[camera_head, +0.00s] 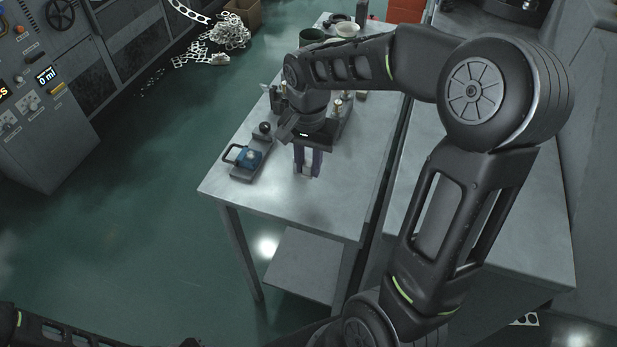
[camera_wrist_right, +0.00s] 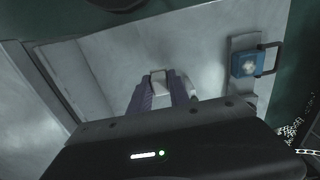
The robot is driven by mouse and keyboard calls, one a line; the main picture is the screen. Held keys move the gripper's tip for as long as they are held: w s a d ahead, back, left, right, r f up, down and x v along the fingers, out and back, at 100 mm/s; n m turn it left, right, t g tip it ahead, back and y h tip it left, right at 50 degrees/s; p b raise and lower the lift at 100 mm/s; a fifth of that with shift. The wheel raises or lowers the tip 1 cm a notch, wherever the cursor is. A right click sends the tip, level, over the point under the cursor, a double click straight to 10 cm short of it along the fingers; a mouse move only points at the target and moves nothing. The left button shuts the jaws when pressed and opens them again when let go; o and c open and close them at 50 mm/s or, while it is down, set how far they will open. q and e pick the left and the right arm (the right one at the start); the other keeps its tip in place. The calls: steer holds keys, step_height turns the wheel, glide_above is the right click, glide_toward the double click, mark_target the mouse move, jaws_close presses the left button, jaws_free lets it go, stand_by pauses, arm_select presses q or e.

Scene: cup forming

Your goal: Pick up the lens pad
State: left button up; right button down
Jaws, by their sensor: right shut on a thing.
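My right gripper (camera_head: 307,172) points down above the near part of the metal table. In the right wrist view its two purple-grey fingers (camera_wrist_right: 160,92) are closed on a small pale piece (camera_wrist_right: 158,78), which I take to be the lens pad. The pale piece (camera_head: 306,169) also shows as a small light patch between the fingertips in the head view. Much of it is hidden by the fingers. My left gripper is not in view; only part of my left arm shows at the bottom left.
A grey fixture with a blue block (camera_head: 249,158) and a looped handle stands at the table's left edge; the block also shows in the wrist view (camera_wrist_right: 247,64). Cups and small parts stand further back. The table's (camera_head: 345,205) near part is clear. A control cabinet (camera_head: 45,110) stands left.

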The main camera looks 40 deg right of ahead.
mark_target(309, 163)
step_height(309, 163, up, 3)
steer(key=shift+r, duration=0.15)
stand_by(0.5)
steer(key=c, duration=1.8)
jaws_free()
steer(key=shift+c, duration=0.2)
jaws_close()
